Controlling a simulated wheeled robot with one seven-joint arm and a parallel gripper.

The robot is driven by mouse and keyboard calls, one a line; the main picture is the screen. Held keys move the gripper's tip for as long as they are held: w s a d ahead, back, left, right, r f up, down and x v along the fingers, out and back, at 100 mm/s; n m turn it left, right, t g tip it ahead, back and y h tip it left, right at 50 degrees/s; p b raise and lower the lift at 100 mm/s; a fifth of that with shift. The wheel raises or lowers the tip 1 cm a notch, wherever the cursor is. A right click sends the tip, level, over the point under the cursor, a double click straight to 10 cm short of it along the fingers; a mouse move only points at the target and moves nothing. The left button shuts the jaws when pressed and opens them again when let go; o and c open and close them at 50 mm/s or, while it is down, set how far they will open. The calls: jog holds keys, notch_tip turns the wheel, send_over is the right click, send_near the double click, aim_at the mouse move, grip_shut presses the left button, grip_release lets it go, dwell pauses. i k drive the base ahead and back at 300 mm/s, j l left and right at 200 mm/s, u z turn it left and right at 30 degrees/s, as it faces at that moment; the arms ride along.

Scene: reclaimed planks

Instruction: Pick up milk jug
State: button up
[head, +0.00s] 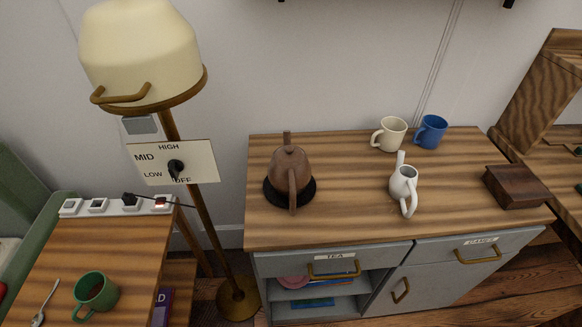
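A small white jug (401,186), which fits the milk jug, stands on the wooden top of the cabinet (345,222), right of the middle. Its narrow spout points toward the wall and its handle faces the front edge. Nothing touches it. My gripper is not in this view.
A brown kettle (290,168) sits on a black round base to the left. A cream mug (391,134) and a blue mug (431,131) stand behind the jug, near the wall. A dark wooden box (516,187) is to the right. A lamp (140,50) stands left of the cabinet.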

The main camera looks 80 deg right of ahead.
aim_at(403, 184)
jog(key=k+l, duration=0.25)
jog(key=k, duration=0.25)
jog(key=k+l, duration=0.25)
jog(key=k, duration=0.2)
jog(key=k+z, duration=0.15)
jog(key=z, duration=0.25)
jog(key=k+l+z, duration=0.1)
jog(key=z, duration=0.3)
jog(key=l+z, duration=0.2)
jog(key=z, duration=0.15)
jog(key=k, duration=0.05)
